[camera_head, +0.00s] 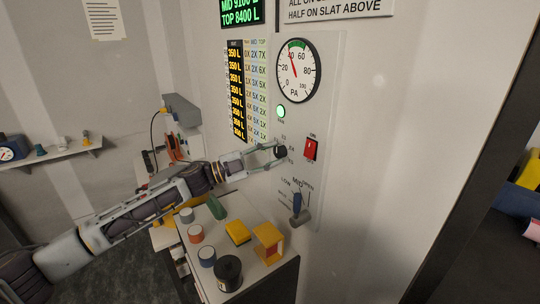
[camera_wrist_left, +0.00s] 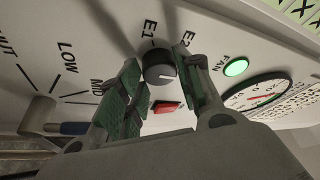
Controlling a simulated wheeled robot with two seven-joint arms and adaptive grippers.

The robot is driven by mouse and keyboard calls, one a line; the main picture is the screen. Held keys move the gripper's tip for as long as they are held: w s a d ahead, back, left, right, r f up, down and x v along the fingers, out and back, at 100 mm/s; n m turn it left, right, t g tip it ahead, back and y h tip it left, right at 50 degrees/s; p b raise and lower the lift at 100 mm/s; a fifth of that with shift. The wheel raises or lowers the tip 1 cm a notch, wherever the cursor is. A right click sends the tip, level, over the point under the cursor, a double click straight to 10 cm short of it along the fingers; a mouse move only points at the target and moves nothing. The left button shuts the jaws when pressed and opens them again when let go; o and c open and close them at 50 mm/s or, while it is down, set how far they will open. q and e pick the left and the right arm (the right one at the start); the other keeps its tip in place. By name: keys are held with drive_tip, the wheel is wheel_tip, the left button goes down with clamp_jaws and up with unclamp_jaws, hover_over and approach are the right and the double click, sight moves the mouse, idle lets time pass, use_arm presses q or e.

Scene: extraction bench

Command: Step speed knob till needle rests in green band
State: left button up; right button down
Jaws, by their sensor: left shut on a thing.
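The round black speed knob (camera_head: 281,152) sits on the pale wall panel, with marks such as E1 and E2 around it. My left gripper (camera_head: 272,153) is shut on the knob. In the left wrist view the knob (camera_wrist_left: 159,70) sits between the two green-padded fingers, its white line pointing right. The PA gauge (camera_head: 298,70) is above the knob. Its red needle points up and slightly left, near the 40 mark, close to the left end of the green band (camera_head: 298,43) at the top. Whether it lies inside the band is hard to tell. My right gripper is out of view.
A lit green fan lamp (camera_head: 281,112) is above the knob and a red switch (camera_head: 311,149) right of it. A blue-handled lever (camera_head: 297,202) is below, marked LOW and MID. A bench (camera_head: 262,280) underneath holds several jars and yellow blocks.

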use_arm(q)
drive_tip(key=o, duration=1)
drive_tip(key=shift+a, duration=0.15)
drive_tip(key=shift+v, duration=5.9)
